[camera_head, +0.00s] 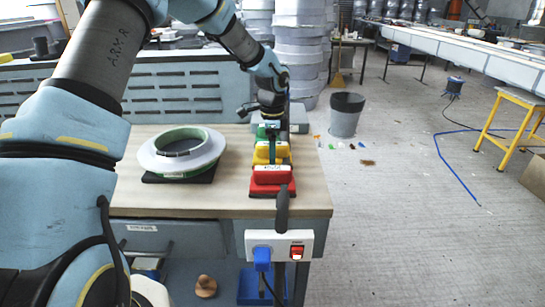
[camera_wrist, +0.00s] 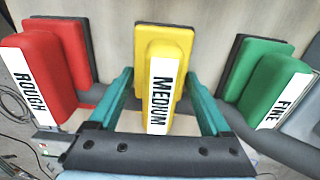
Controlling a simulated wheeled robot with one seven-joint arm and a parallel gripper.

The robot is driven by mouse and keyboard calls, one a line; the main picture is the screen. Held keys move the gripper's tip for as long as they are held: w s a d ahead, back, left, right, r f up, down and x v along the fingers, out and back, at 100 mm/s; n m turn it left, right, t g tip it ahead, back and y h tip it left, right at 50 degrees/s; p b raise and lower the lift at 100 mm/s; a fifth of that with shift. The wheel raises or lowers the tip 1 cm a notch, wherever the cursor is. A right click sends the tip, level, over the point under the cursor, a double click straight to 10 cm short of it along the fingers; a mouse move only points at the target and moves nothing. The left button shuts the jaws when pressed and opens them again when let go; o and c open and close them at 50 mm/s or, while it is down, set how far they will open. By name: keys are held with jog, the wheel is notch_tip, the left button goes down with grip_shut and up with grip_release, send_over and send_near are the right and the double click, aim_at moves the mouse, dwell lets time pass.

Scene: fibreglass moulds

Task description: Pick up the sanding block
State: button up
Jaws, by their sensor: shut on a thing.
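Three sanding blocks stand in a row near the right end of the workbench. The red block labelled ROUGH (camera_head: 271,180) is nearest in the head view and at left in the wrist view (camera_wrist: 48,75). The yellow block labelled MEDIUM (camera_head: 262,154) is in the middle, also central in the wrist view (camera_wrist: 163,75). The green block labelled FINE (camera_wrist: 270,85) is at right in the wrist view and mostly hidden behind my gripper in the head view. My gripper (camera_head: 271,146) is shut on the yellow block's handle, with a teal finger on either side. I cannot tell any gap beneath it.
A white ring-shaped mould with a green rim (camera_head: 182,152) sits on the bench (camera_head: 225,195) left of the blocks. A power strip (camera_head: 279,246) is fixed at the bench's front edge. A grey bin (camera_head: 346,114) stands on the floor beyond the bench's right edge.

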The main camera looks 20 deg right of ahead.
jog(key=c, duration=0.4)
jog(key=shift+r, duration=0.15)
jog(key=shift+c, duration=0.2)
notch_tip(320, 180, up, 10)
jog(key=shift+f+b, duration=0.1)
jog(key=shift+b, duration=1.1)
